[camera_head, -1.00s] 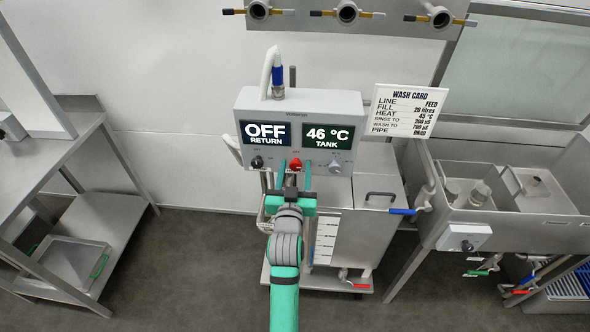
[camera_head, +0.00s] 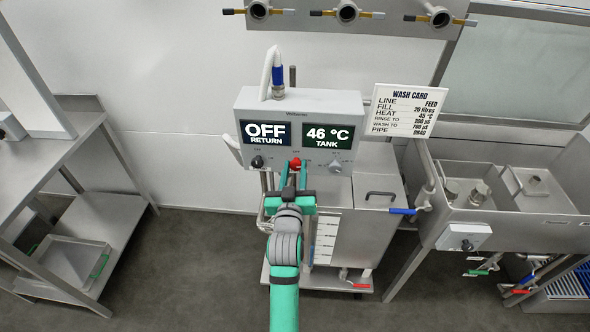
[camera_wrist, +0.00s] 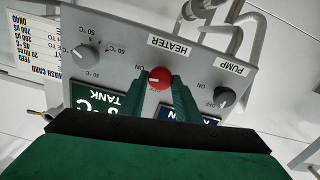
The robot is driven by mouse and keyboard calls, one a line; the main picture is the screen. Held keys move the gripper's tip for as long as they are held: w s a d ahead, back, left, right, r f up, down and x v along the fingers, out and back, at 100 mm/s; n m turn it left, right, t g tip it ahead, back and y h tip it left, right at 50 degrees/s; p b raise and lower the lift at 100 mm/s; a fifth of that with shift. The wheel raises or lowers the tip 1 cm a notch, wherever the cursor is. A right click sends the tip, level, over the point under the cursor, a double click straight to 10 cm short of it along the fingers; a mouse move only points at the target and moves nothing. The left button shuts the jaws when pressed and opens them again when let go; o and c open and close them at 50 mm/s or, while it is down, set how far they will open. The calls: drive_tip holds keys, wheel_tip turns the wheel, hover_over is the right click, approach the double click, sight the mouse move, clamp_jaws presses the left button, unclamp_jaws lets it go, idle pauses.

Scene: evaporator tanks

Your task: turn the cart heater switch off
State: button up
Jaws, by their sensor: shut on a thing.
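The red heater switch (camera_head: 295,162) is a round knob on the lower front of the grey cart control box (camera_head: 354,98). In the wrist view, which is upside down, the red knob (camera_wrist: 159,77) sits below the HEATER label, with an ON mark beside it. Its pale pointer mark faces left towards the ON side; any OFF mark is hidden by the fingers. My gripper (camera_head: 294,172) has a green finger on each side of the knob and is shut on it. The fingers also show in the wrist view (camera_wrist: 162,97).
A black pump knob (camera_wrist: 224,97) and a grey temperature dial (camera_wrist: 85,55) flank the switch closely. A sink (camera_head: 510,190) stands right, a steel table (camera_head: 70,135) left.

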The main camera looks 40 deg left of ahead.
drive_tip(key=n, duration=0.3)
drive_tip(key=shift+n, duration=0.3)
drive_tip(key=n, duration=0.4)
drive_tip(key=shift+a+n, duration=0.1)
drive_tip(key=shift+n, duration=0.2)
drive_tip(key=n, duration=0.4)
drive_tip(key=shift+s+f, duration=0.1)
drive_tip(key=shift+a+n, duration=0.1)
drive_tip(key=shift+n, duration=2.1)
drive_tip(key=o, duration=1)
drive_tip(key=shift+f, duration=0.1)
